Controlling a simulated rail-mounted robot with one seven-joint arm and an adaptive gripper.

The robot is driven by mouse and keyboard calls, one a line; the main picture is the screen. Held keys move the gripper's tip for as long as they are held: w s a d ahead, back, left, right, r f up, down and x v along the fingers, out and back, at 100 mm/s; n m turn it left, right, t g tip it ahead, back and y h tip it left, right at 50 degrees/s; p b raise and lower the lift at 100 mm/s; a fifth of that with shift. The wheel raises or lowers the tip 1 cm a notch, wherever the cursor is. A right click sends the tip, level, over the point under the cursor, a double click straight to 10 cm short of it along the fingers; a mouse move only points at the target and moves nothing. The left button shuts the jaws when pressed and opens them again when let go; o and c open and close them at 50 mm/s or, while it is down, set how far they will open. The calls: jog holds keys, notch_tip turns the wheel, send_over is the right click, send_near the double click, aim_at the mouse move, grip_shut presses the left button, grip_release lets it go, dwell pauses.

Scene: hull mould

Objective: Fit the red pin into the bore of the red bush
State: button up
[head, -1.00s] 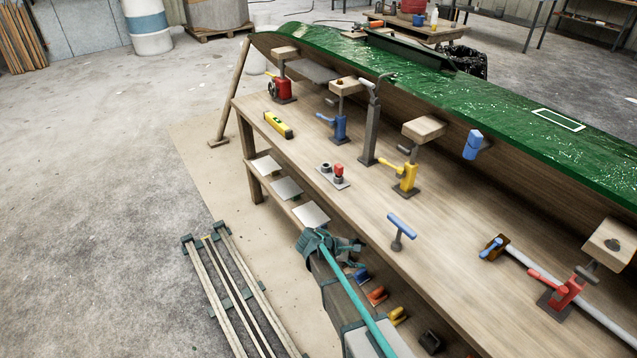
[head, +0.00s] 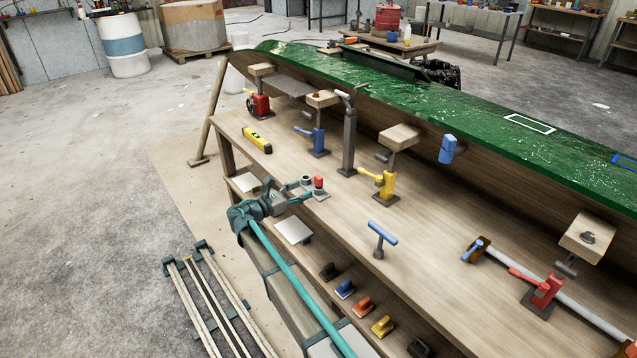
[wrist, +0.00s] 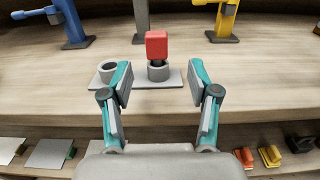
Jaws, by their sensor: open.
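The red pin (wrist: 157,45) stands upright, its blocky red head above a grey ring (wrist: 158,71) on a small grey plate (wrist: 140,82). It also shows in the head view (head: 318,182). Its lower end is hidden, seemingly inside the ring. A second, empty grey ring (wrist: 108,70) is to its left on the plate. I cannot make out a separate red bush. My gripper (wrist: 160,82) is open, its fingers apart on either side of the pin in the picture, nearer the camera and below its head. It also shows in the head view (head: 299,192), at the bench's front edge.
The plate lies near the front edge of the wooden bench (head: 335,240). Behind it stand the blue clamp (head: 318,140), a grey post (head: 349,145) and the yellow clamp (head: 387,185). A blue T-handle (head: 382,233) is to the right. The lower shelf holds several coloured blocks (head: 363,306).

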aim_at(316, 182)
jog(key=p+x, duration=0.1)
jog(key=x, duration=0.7)
jog(key=shift+w+a, duration=0.1)
jog(key=shift+w, duration=0.15)
jog(key=shift+r, duration=0.1)
grip_shut()
